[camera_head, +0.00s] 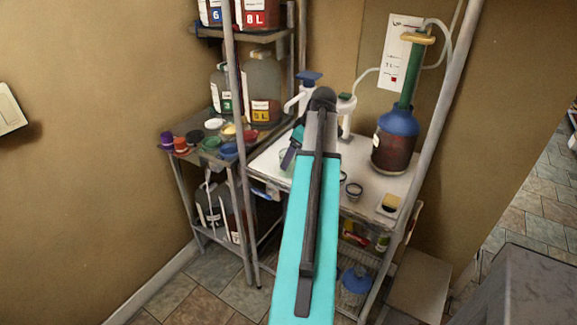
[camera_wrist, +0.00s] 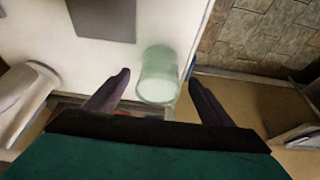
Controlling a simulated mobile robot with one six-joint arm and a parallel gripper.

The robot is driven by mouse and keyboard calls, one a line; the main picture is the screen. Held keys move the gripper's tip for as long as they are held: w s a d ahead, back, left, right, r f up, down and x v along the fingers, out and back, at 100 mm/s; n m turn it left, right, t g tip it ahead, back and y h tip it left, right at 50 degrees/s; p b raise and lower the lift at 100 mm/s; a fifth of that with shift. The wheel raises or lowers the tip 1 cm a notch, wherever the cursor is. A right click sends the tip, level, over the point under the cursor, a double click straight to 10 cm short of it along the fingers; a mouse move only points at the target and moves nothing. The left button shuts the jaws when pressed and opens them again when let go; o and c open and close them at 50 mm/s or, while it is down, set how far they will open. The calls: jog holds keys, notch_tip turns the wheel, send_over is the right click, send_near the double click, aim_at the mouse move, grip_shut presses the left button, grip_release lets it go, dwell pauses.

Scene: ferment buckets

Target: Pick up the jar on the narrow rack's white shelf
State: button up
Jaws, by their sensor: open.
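A pale green, clear glass jar (camera_wrist: 160,62) stands near the edge of the white shelf (camera_wrist: 165,18). My gripper (camera_wrist: 158,84) is open, with one dark finger to each side of the jar in the wrist view. I cannot tell how far the fingertips are from the glass, and nothing is held. In the head view the white shelf (camera_head: 375,191) belongs to the narrow rack on the right. There the jar (camera_head: 285,157) shows only partly beside my gripper (camera_head: 291,148), and my teal arm hides part of the shelf.
White pump bottles (camera_head: 346,112) stand at the back. A rack post (camera_head: 437,130) rises at the right. Several coloured lids (camera_head: 228,150) crowd the left rack.

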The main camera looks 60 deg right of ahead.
jog(key=shift+w+f, duration=0.1)
jog(key=shift+f, duration=0.05)
jog(key=shift+p+x, duration=0.9)
jog(key=shift+x, duration=0.25)
jog(key=shift+p+x, duration=0.3)
jog(key=shift+x, duration=1)
jog(key=shift+w, duration=0.15)
jog(key=shift+d, duration=0.1)
jog(key=c, duration=1.2)
jog(key=shift+r+b, duration=0.95)
jog(key=shift+r, duration=0.9)
jog(key=s+a+b, duration=0.1)
jog(key=s+a, duration=0.2)
jog(key=s, duration=0.1)
jog(key=s+a+r+b, duration=0.1)
jog(key=s+a, duration=0.2)
jog(key=s, duration=0.1)
jog(key=s+a+b, duration=0.2)
jog(key=s+a, duration=0.1)
jog(key=s, duration=0.2)
jog(key=shift+a+r, duration=0.25)
jog(key=shift+a, duration=0.05)
